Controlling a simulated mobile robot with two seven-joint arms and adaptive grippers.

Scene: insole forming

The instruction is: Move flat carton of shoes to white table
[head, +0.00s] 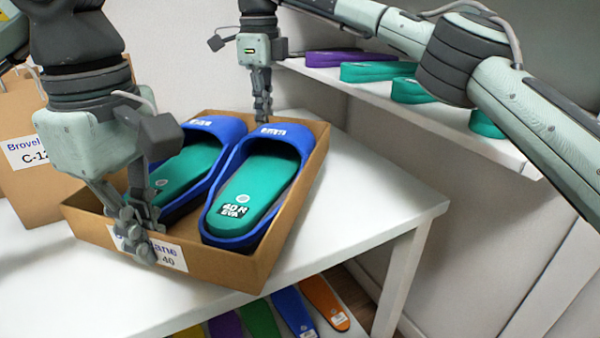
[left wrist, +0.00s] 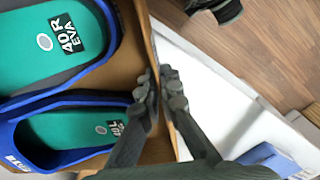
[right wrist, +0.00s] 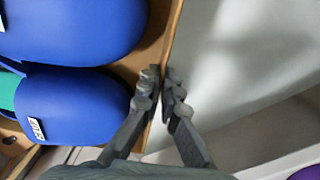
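The flat brown carton (head: 222,267) holds two blue slides with green insoles (head: 252,190). It is over the white table (head: 375,195), with its near corner at the table's front edge; I cannot tell whether it rests or hangs slightly above. My left gripper (head: 140,235) is shut on the carton's near left wall, beside the label. The left wrist view shows its fingers (left wrist: 160,95) on both sides of that wall. My right gripper (head: 263,110) is at the far wall. In the right wrist view its fingers (right wrist: 160,95) pinch that wall.
A taller carton (head: 30,160) stands at the left, close behind my left gripper. A white shelf (head: 430,125) with purple and green insoles is at the upper right. Coloured insoles (head: 290,310) lie below the tabletop. The tabletop right of the carton is clear.

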